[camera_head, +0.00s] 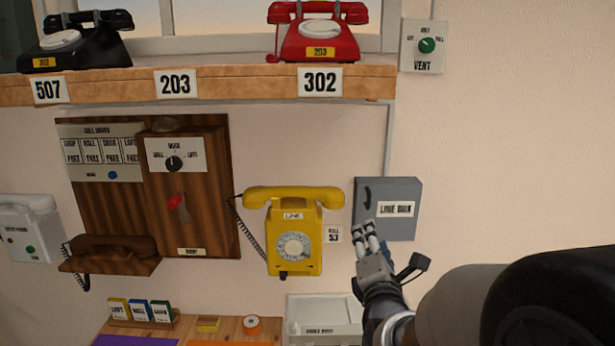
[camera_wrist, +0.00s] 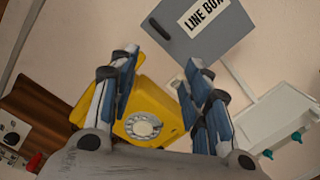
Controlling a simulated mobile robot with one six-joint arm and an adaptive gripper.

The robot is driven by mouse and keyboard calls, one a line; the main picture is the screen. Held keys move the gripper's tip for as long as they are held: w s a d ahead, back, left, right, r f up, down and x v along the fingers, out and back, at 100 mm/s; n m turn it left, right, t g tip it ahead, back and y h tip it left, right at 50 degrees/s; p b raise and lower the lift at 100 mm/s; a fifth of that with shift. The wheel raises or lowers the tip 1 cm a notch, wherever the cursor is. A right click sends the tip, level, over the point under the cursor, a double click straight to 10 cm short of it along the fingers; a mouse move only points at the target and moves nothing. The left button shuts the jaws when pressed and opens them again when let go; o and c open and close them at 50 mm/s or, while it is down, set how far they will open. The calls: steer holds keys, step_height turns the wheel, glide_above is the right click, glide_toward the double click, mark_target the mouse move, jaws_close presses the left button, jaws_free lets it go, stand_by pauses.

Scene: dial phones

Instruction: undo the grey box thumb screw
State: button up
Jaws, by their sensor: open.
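The grey box (camera_head: 405,226), labelled like "LINE BOX", is fixed to the wall right of the yellow phone; it is also at the top of the wrist view (camera_wrist: 210,45). A dark elongated piece (camera_head: 367,198) sits at the left of its front face, and also shows in the wrist view (camera_wrist: 159,29). I cannot tell whether this is the thumb screw or a handle; no other screw is distinguishable. My gripper (camera_head: 371,232) is open and empty, in front of the box's lower left part in the head view. In the wrist view its fingers (camera_wrist: 160,64) stand apart below the box.
The yellow dial phone (camera_head: 294,221) hangs left of the box. A white tray (camera_head: 322,308) is below it. A wooden shelf (camera_head: 240,86) with black and red phones runs above. A VENT switch plate (camera_head: 423,47) is at upper right. Bare wall lies right of the box.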

steer(key=s+f+m+g, duration=0.2)
steer(key=s+m+g, duration=0.2)
steer(key=s+m, duration=0.3)
steer(key=s+f+m+g, duration=0.3)
steer(key=s+m+g, duration=0.2)
steer(key=s, duration=1.1)
steer(key=s+f+m+g+y, duration=0.1)
steer(key=s+f+m+g, duration=0.2)
steer(key=s+m, duration=0.8)
steer(key=shift+s+d+g, duration=0.4)
steer(key=shift+s+g, duration=0.2)
steer(key=shift+g, duration=0.3)
steer(key=shift+c, duration=0.4)
